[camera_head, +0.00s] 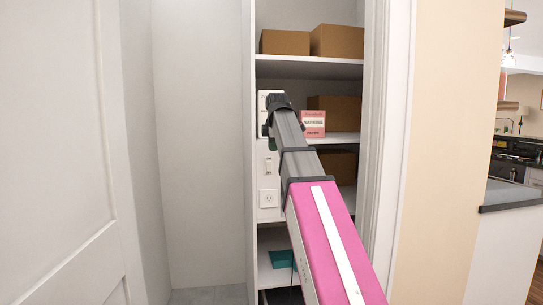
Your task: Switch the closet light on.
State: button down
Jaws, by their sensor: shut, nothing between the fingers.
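My pink and grey arm reaches into the closet, and my gripper (277,101) is at its far end, small and dark, shut and empty. It is in front of a white wall plate (263,97) on the narrow panel at the left of the shelves and hides most of it. Whether it touches the plate I cannot tell. Below it, a light switch plate (268,167) with a small toggle sits on the same panel; its position is too small to read. I cannot tell which plate is the closet light's.
An outlet (268,198) is under the switch plate. The shelves (310,67) hold brown boxes (337,41), a pink and white box (313,123) right of my gripper, and a teal item (281,259) low down. A white door (62,170) stands at left; the door frame (394,140) is close at right.

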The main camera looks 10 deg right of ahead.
aim_at(269, 162)
jog(key=w+f, duration=0.4)
jog(key=f, duration=0.1)
jog(key=w+f, duration=0.2)
jog(key=f, duration=0.1)
jog(key=shift+w, duration=1)
jog(key=shift+w+r, duration=0.2)
jog(key=shift+w, duration=0.25)
jog(key=shift+s, duration=0.1)
jog(key=shift+r, duration=0.1)
jog(key=shift+r, duration=0.65)
